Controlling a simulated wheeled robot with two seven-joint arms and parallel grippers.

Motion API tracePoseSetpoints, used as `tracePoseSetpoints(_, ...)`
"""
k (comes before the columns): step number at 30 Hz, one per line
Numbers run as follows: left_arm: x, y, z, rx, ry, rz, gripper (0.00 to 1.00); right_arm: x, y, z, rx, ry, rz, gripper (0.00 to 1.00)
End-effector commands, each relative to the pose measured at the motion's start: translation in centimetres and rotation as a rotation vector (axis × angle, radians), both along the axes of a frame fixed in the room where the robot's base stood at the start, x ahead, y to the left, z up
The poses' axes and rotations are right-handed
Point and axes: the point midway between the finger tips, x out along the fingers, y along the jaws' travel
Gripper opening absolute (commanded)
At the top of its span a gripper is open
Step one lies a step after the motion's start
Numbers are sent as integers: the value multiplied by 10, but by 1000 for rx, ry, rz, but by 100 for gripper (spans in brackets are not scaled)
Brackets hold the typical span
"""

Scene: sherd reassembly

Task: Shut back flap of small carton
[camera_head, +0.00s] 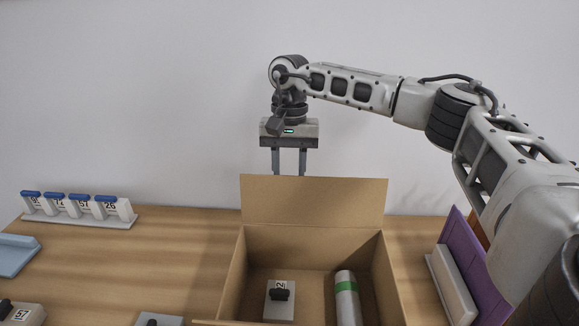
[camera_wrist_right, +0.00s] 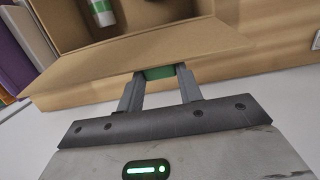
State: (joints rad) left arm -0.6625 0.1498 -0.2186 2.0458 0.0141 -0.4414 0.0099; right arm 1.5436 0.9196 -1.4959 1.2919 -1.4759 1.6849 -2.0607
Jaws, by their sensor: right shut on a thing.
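The small brown carton (camera_head: 237,274) stands open at the front middle of the table. Its back flap (camera_head: 315,201) stands up, leaning slightly back; it also shows in the right wrist view (camera_wrist_right: 130,52). My right gripper (camera_head: 289,173) points down behind the flap, its fingertips hidden by the flap in the head view. In the right wrist view its fingers (camera_wrist_right: 160,78) stand apart around a small green thing (camera_wrist_right: 158,72), mostly hidden, close to the flap. I cannot tell whether it touches the flap. My left gripper is not in view.
In the carton are a grey block with a black knob (camera_head: 280,299) and a white cylinder with a green band (camera_head: 346,296). A rack with blue-topped tags (camera_head: 80,221) stands back left, a blue tray (camera_head: 14,257) left. A purple panel (camera_head: 474,262) stands right.

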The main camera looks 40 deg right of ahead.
Motion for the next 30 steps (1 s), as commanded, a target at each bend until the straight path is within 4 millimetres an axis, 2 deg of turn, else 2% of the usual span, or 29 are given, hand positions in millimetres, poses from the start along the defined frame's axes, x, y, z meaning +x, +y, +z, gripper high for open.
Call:
tracePoseSetpoints(6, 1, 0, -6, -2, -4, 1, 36, -14, 11, 4, -97, -119, 4, 0)
tracePoseSetpoints(11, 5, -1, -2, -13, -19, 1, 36, -22, 19, 7, -160, -194, 3, 0)
tracePoseSetpoints(30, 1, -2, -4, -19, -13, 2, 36, -32, 27, 9, -159, -187, 0, 0)
